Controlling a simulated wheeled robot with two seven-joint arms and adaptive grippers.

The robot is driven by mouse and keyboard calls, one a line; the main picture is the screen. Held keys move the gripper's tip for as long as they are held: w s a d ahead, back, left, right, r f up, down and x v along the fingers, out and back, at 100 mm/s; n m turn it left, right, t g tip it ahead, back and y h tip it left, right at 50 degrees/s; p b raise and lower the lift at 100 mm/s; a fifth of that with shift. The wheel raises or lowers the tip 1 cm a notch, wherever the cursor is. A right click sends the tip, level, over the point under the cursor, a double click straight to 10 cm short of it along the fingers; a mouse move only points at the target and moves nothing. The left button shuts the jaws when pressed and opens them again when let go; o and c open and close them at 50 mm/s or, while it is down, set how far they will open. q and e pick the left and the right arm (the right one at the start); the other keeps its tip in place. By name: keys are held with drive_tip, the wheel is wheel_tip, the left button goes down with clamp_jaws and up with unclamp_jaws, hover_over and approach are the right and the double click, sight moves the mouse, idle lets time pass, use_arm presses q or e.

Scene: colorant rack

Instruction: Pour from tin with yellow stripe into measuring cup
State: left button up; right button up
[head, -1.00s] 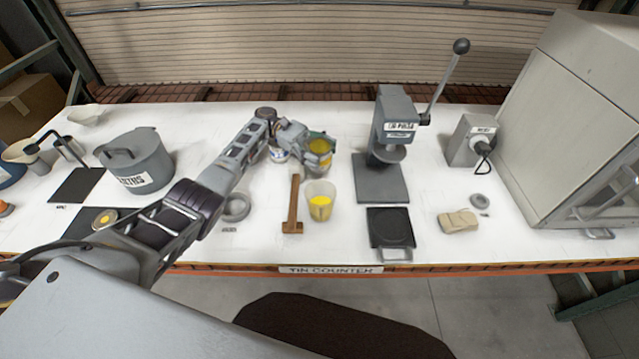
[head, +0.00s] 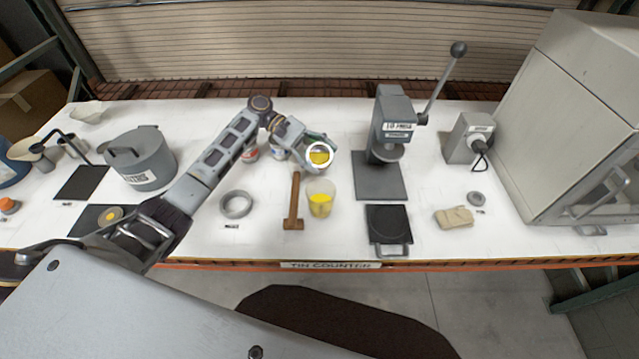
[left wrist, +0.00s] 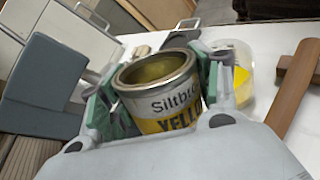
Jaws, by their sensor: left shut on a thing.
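My left gripper (head: 312,150) is shut on the tin with the yellow stripe (left wrist: 162,95), a metal tin with an open top and a label reading "YELLO". In the left wrist view the green finger pads clasp it from both sides, and its inside looks yellowish. In the head view the tin (head: 319,157) shows a pale rim around yellow, just behind the measuring cup. The translucent measuring cup (head: 321,197) stands upright on the counter with yellow in its lower part. It also shows in the left wrist view (left wrist: 240,70), beside the gripper. My right gripper is not in view.
A wooden mallet (head: 294,203) lies just left of the cup. A press (head: 392,120) and a black-topped scale (head: 389,225) stand to the right. Other tins (head: 250,153) stand behind my arm. A grey ring (head: 236,204) lies left of the mallet.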

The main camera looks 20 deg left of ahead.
use_arm(q)
drive_tip(key=shift+s+d+r+m+t, duration=0.15)
drive_tip(key=shift+s+r+m+t, duration=0.15)
drive_tip(key=shift+s+m, duration=0.1)
drive_tip(key=shift+s+r+m+t+y, duration=0.15)
drive_tip(key=shift+m+t+y, duration=0.15)
drive_tip(key=shift+y, duration=0.1)
idle(1.1)
idle(0.3)
drive_tip(key=shift+s, duration=0.1)
drive_tip(key=shift+w+f, duration=0.2)
drive_tip(key=shift+f, duration=0.1)
drive_tip(key=shift+s+d, duration=0.1)
drive_tip(key=shift+s, duration=0.1)
idle(0.4)
drive_tip(key=shift+t, duration=0.3)
